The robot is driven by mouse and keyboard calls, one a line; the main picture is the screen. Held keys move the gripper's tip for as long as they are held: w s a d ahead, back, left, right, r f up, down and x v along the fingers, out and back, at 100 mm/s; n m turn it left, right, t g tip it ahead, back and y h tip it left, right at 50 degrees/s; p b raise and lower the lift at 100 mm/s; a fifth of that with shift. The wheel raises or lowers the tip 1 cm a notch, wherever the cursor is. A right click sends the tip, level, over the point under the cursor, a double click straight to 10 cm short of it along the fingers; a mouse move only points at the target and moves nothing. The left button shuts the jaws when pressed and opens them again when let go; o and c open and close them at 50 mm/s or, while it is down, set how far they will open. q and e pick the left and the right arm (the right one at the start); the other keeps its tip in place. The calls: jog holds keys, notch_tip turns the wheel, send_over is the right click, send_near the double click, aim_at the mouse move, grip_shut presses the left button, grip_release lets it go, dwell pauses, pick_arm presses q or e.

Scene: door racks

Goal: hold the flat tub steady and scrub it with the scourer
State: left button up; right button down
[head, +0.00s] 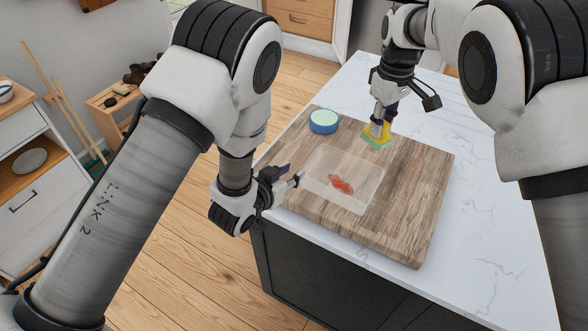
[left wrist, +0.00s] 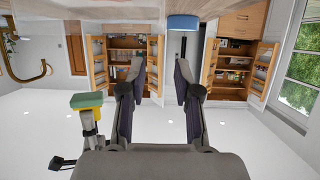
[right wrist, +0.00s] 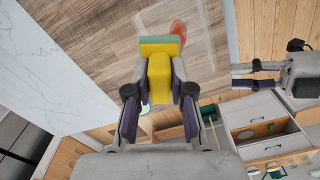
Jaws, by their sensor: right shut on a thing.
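The flat tub (head: 357,164) is a shallow see-through tray on a wooden board, with a red smear (head: 341,184) on it. It shows partly in the right wrist view (right wrist: 206,38). My left gripper (head: 298,180) is open beside the tub's left edge; in the left wrist view its fingers (left wrist: 158,65) are apart with nothing visible between them. Whether it touches the tub I cannot tell. My right gripper (head: 379,122) is shut on the scourer (head: 375,138), a yellow block with a green layer, near the tub's far right corner. The scourer's height above the board is unclear.
A round blue container with a pale top (head: 323,122) stands at the board's far left. The wooden board (head: 415,190) lies on a white marble counter (head: 485,215), bare to the right. Shelving with loose items (head: 110,100) stands across the floor at left.

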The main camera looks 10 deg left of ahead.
aim_at(312, 157)
pick_arm(q)
jog(key=x, duration=1.2)
jog(key=shift+a+f, duration=0.2)
jog(key=shift+r, duration=0.1)
grip_shut()
jog(key=shift+o, duration=0.3)
grip_release()
jog(key=shift+s, duration=0.1)
jog(key=v, duration=1.1)
jog(key=shift+s+a+r, duration=0.15)
jog(key=shift+s+r, duration=0.05)
jog(key=shift+s, duration=0.15)
